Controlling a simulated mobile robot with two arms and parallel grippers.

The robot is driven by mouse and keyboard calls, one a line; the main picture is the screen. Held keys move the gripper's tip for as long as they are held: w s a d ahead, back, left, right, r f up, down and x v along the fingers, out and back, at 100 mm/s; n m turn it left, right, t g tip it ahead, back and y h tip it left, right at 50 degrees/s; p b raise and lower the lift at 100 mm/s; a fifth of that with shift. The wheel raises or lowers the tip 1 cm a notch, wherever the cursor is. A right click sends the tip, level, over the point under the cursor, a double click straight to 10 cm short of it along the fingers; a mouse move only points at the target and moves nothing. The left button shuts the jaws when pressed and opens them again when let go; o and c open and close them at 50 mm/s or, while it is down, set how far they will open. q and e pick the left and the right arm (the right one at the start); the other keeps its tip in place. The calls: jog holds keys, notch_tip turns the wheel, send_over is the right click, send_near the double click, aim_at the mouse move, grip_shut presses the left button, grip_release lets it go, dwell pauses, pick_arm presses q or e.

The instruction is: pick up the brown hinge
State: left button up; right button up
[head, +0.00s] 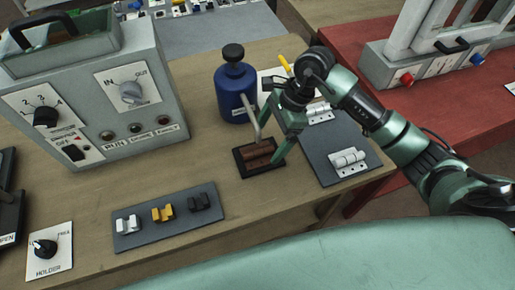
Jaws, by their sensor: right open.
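The brown hinge (257,158) lies in a small black square tray (246,172) near the middle of the wooden table. My right gripper (269,150) reaches down over the tray from the right. Its fingers are apart, and the tips are close to the hinge, at its upper and right side. I cannot tell whether they touch it. The gripper covers part of the hinge's right end and the tray. My left gripper is not in view.
A blue bottle (233,95) with a black cap stands just behind the tray. A grey plate with silver hinges (348,162) lies to the right. A grey strip with several small clips (163,213) lies front left. A control box (95,95) stands left.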

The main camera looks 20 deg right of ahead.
aim_at(261, 149)
jog(key=p+x, duration=0.2)
jog(key=x, duration=0.2)
jog(key=shift+w+a+f, duration=0.2)
jog(key=shift+a, duration=0.1)
jog(key=shift+f, duration=0.2)
jog(key=c, duration=1.7)
jog(key=shift+o, duration=0.2)
jog(key=shift+r, duration=0.1)
